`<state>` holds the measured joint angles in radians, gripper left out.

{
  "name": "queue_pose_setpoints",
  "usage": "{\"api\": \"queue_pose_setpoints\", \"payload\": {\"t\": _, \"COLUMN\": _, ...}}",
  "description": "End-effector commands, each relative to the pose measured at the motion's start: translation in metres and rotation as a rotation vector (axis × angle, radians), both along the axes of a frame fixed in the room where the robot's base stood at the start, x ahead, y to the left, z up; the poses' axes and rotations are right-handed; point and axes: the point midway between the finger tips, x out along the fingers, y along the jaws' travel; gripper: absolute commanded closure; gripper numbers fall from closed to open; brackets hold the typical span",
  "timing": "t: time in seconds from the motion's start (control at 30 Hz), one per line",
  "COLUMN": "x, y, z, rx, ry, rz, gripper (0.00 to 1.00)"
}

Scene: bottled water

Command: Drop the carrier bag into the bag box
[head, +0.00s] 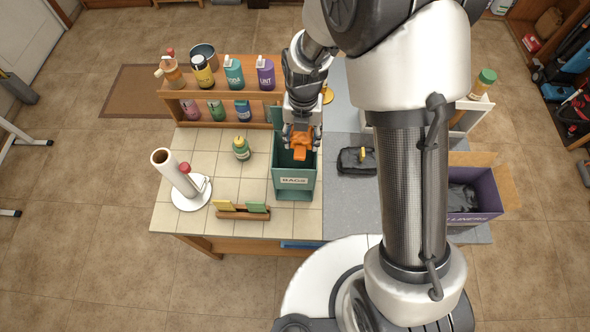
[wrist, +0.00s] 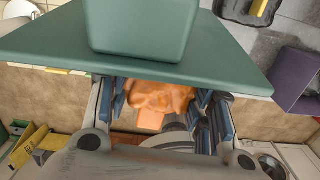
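The orange carrier bag (head: 300,153) is crumpled and sits between the fingers of my gripper (head: 301,138), over the open green box marked BAGS (head: 294,184). In the wrist view the bag (wrist: 158,97) fills the space between the two fingers of my gripper (wrist: 165,105), and they appear closed on it. The green bag box (wrist: 60,50) shows as a large green surface above the fingers. The box floor is mostly hidden by my gripper and the bag.
A wooden rack (head: 220,97) with several bottles stands behind left. A paper roll (head: 176,175), a small green bottle (head: 241,148) and a card holder (head: 242,211) stand left of the box. A black folded thing (head: 357,168) and a purple box (head: 490,190) lie right.

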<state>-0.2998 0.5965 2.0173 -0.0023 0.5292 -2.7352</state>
Motion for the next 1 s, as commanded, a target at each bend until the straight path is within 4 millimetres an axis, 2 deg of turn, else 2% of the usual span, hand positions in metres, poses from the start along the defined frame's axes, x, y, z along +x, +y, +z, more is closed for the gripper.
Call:
{"api": "queue_pose_setpoints", "payload": {"t": 0.3, "x": 0.000, "y": 0.000, "z": 0.000, "rx": 0.000, "ry": 0.000, "rz": 0.000, "gripper": 0.30}}
{"api": "queue_pose_setpoints", "payload": {"t": 0.67, "x": 0.000, "y": 0.000, "z": 0.002, "rx": 0.000, "ry": -0.001, "rz": 0.000, "gripper": 0.29}}
{"api": "queue_pose_setpoints", "payload": {"t": 0.83, "x": 0.001, "y": 0.000, "z": 0.022, "rx": 0.002, "ry": -0.004, "rz": 0.000, "gripper": 0.29}}
{"api": "queue_pose_setpoints", "payload": {"t": 1.0, "x": 0.002, "y": 0.001, "z": 0.059, "rx": 0.002, "ry": -0.006, "rz": 0.000, "gripper": 0.29}}
